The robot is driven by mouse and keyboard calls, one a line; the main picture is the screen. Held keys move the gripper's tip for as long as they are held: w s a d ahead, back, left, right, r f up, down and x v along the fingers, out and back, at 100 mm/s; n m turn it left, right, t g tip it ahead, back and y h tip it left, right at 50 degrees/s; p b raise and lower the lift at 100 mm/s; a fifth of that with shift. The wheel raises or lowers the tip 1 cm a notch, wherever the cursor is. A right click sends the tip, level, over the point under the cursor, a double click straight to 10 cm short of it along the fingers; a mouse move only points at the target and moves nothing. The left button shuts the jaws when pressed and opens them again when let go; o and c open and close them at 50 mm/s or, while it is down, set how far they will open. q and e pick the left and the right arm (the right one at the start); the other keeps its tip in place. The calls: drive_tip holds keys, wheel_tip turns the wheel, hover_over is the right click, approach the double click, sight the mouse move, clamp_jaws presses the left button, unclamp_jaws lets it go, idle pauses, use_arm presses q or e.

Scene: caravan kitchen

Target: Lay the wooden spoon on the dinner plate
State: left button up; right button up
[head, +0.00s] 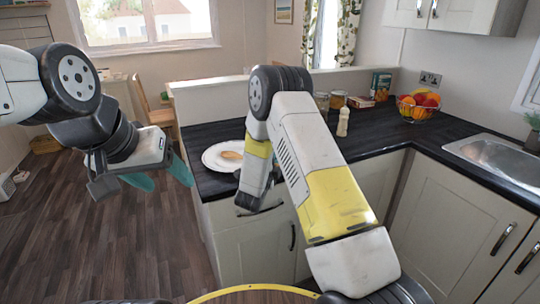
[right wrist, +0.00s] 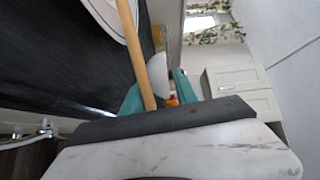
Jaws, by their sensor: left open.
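The wooden spoon's brown bowl (head: 231,155) shows over the white dinner plate (head: 212,156) near the counter's left end. In the right wrist view the spoon's handle (right wrist: 138,50) runs from the plate's rim (right wrist: 107,18) down between the teal fingers of my right gripper (right wrist: 158,82). These fingers stand apart, wider than the handle, which lies near the left finger. In the head view my right arm hides these fingers and part of the plate. My left gripper (head: 160,178) is open and empty, left of the counter, over the floor.
The dark counter (head: 210,185) runs right to a sink (head: 495,160). A fruit bowl (head: 418,108), jars (head: 338,99) and a small pale bottle (head: 343,122) stand toward the back. A wooden chair (head: 150,108) is behind my left gripper.

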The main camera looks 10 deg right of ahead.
drive_tip(key=v, duration=0.7)
drive_tip(key=shift+s+a, duration=0.2)
drive_tip(key=shift+s, duration=0.15)
drive_tip(key=shift+f, duration=0.1)
